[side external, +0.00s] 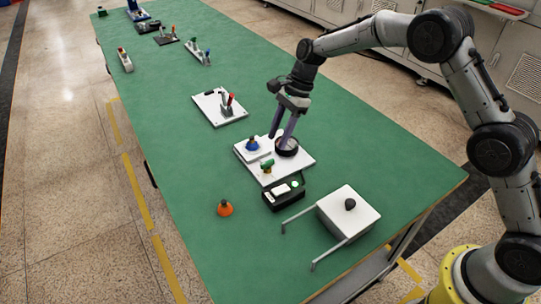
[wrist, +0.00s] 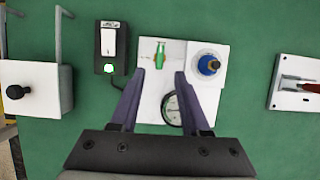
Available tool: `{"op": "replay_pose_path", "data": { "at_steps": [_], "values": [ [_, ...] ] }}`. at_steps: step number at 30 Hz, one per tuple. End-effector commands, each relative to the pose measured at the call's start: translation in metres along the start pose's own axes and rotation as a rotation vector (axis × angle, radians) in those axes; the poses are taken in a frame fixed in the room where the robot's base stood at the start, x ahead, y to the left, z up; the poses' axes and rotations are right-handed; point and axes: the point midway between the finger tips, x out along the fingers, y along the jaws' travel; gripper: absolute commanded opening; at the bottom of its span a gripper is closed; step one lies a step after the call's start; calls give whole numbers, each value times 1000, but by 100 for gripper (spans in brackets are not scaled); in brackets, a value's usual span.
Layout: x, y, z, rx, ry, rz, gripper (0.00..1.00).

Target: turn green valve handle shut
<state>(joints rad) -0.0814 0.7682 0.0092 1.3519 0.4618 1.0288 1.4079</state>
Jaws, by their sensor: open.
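The green valve handle (side external: 267,164) stands on a white panel (side external: 291,173) on the table, near the panel's front corner. In the wrist view the green handle (wrist: 160,55) lies ahead of the fingers, roughly centred between them, its long side running up and down the picture. My gripper (side external: 278,137) is open and empty, its dark purple fingers above the panel by the black round gauge (side external: 287,147). In the wrist view my gripper (wrist: 158,76) has its fingertips apart, short of the handle. The gauge (wrist: 172,108) is partly hidden by a finger there.
A blue knob (side external: 252,143) sits on the same panel beside the handle. A black switch box (side external: 284,195) is close in front. A white box with rails (side external: 348,214) and an orange cone-shaped thing (side external: 225,208) stand nearby. A lever panel (side external: 220,107) is behind, with green table around it.

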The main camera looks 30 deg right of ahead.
Motion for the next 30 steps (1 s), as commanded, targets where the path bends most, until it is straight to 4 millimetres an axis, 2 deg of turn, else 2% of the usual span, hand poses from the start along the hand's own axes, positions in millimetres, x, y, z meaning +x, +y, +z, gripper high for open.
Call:
{"op": "replay_pose_path", "data": {
  "at_steps": [3,10,15,24,26,30],
  "values": [
    [25,1,0,0,1,4,46],
    [58,0,0,0,1,1,46],
    [68,0,0,-1,0,0,46],
    [70,0,0,0,0,-1,46],
    [70,0,0,0,0,-1,37],
    [70,0,0,0,1,-1,12]
  ]
}}
